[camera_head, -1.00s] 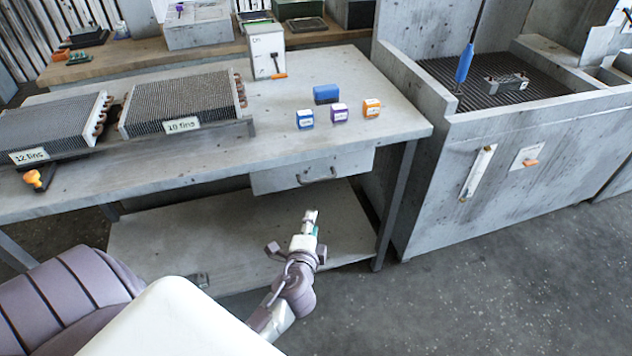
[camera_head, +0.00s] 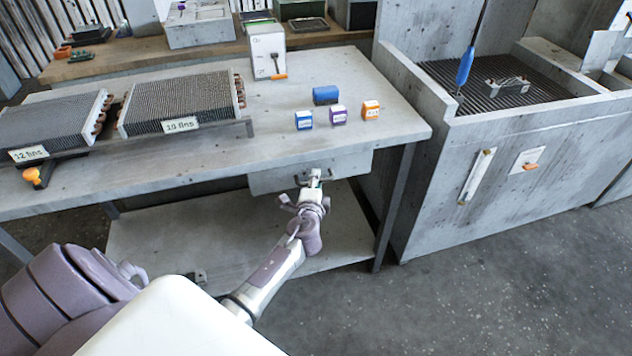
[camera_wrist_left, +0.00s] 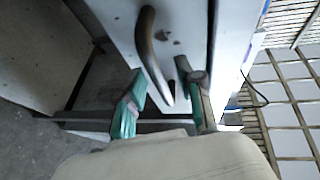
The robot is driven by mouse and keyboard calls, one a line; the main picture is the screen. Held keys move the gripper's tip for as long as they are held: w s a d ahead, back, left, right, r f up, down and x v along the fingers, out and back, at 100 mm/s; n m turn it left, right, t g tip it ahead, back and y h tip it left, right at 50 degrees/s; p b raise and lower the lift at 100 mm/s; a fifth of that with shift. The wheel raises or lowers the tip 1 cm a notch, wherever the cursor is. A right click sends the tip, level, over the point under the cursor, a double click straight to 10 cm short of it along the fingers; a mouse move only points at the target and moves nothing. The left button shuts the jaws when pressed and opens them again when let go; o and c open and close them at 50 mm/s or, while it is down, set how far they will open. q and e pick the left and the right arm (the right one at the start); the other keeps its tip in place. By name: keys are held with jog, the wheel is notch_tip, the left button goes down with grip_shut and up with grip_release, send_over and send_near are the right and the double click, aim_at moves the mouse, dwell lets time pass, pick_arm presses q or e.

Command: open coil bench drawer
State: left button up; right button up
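The coil bench drawer (camera_head: 345,165) is a grey front under the bench top and looks shut. Its handle (camera_wrist_left: 147,48) is a dark curved bar that shows close up in the left wrist view. My left gripper (camera_head: 315,176) is at the drawer front, covering most of the handle in the head view. In the left wrist view its two green-padded fingers (camera_wrist_left: 158,92) are spread apart, with the lower end of the handle between them. I cannot tell whether they touch it. My right gripper is not in view.
The coil bench top (camera_head: 260,140) holds two finned coils (camera_head: 180,100) and blue, purple and orange small boxes (camera_head: 338,115). A lower shelf (camera_head: 170,240) and a bench leg (camera_head: 393,210) are near my arm. A grey wash basin (camera_head: 430,150) stands to the right.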

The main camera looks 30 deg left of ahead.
pick_arm(q)
jog(key=shift+w, duration=0.15)
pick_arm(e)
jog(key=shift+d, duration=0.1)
pick_arm(q)
jog(key=shift+c, duration=0.3)
grip_shut()
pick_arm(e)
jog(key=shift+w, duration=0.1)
